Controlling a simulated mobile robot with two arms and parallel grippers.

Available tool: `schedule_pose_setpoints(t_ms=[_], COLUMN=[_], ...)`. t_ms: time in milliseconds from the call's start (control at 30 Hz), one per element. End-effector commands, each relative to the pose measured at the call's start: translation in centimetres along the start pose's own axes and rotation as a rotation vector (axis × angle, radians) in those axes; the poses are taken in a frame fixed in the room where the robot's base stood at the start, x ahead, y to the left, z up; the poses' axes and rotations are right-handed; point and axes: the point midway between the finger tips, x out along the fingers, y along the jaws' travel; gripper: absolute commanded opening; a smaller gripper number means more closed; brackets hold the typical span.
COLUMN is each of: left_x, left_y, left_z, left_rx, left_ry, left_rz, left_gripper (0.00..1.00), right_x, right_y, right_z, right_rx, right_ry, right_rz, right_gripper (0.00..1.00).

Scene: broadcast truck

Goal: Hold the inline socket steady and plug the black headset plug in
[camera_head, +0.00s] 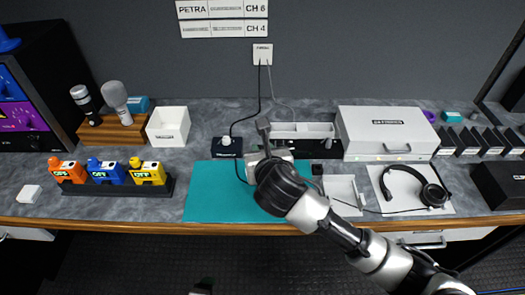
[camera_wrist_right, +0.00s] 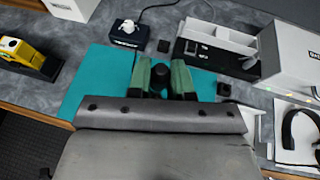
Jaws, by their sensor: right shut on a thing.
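My right gripper (camera_head: 268,160) reaches over the teal mat (camera_head: 215,200). In the right wrist view its two greenish fingers (camera_wrist_right: 160,82) are shut on a black cylindrical piece (camera_wrist_right: 158,76). I cannot tell whether this is the headset plug or the inline socket. The black headset (camera_head: 432,194) lies on a white sheet at the right; its cord runs left towards my right arm, which hides its end. Another black cord (camera_head: 240,174) runs from a small black box (camera_head: 227,146) towards the gripper.
A black-and-white organiser (camera_head: 302,145) and a large white case (camera_head: 388,132) stand behind and right of the mat. A small white tray (camera_head: 342,194) is beside the arm. Orange, blue and yellow units (camera_head: 108,173) stand at left. The mat's left part is clear.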

Motion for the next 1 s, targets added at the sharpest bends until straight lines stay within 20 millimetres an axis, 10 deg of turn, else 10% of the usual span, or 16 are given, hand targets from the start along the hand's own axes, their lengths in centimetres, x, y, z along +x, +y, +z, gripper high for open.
schedule_pose_setpoints(t_ms=[200, 500, 667, 1000], left_x=[-2.9, -8.6, -11.5, -8.6], left_y=[-10.1, -20.1, -24.0, -26.4], left_z=[-3.9, -8.4, -10.2, -8.2], left_rx=[0.481, 0.906, 1.011, 1.573], left_ry=[0.026, -0.041, -0.076, -0.161], left_rz=[-0.257, -0.566, -0.701, -0.970], left_gripper=[0.61, 0.61, 0.61, 0.61], right_x=[0.0, 0.0, 0.0, 0.0], right_y=[0.0, 0.0, 0.0, 0.0], right_z=[0.0, 0.0, 0.0, 0.0], right_rx=[0.000, 0.000, 0.000, 0.000], right_ry=[0.000, 0.000, 0.000, 0.000], right_rz=[0.000, 0.000, 0.000, 0.000], right_gripper=[0.00, 0.00, 0.00, 0.00])
